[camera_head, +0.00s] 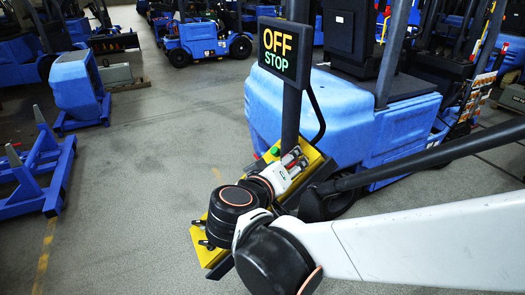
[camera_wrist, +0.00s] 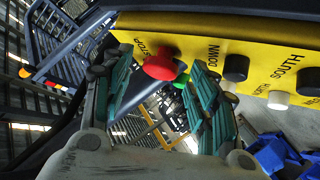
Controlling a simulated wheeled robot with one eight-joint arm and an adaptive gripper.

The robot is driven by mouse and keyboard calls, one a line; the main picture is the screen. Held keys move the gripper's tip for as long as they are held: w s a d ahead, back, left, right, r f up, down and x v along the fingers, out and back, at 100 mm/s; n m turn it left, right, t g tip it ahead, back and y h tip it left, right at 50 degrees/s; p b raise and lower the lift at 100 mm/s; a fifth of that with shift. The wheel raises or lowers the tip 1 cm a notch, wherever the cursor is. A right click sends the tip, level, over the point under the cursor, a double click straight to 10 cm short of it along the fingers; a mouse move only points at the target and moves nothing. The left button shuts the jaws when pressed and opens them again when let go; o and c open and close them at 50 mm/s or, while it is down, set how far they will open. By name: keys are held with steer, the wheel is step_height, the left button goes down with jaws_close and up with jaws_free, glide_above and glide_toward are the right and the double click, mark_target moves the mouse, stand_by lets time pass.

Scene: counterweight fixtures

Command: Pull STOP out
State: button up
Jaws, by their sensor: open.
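The red STOP button (camera_wrist: 160,66) is a mushroom-shaped knob on the yellow control panel (camera_wrist: 205,38), beside the printed word STOP. My gripper (camera_wrist: 158,78) is open in the wrist view. Its two teal-padded fingers stand on either side of the red button, with the knob between their tips. I cannot tell whether either finger touches it. In the head view my gripper (camera_head: 293,163) is at the upper part of the yellow panel (camera_head: 205,248), and my arm hides much of the panel. The red button cannot be made out clearly there.
Black buttons (camera_wrist: 236,68) marked DOWN and SOUTH, a white button (camera_wrist: 278,100) and a partly hidden green button (camera_wrist: 182,80) are nearby. A display (camera_head: 284,52) on the post reads OFF and STOP. A blue machine (camera_head: 330,120) stands close behind the panel.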

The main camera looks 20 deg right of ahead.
steer(key=shift+w+d+f, duration=0.1)
steer(key=shift+w+d, duration=0.05)
steer(key=shift+w, duration=0.5)
jaws_close()
steer(key=shift+a+r+p, duration=0.45)
steer(key=shift+a+r, duration=0.05)
steer(key=shift+r, duration=0.25)
jaws_free()
steer(key=shift+s, duration=0.1)
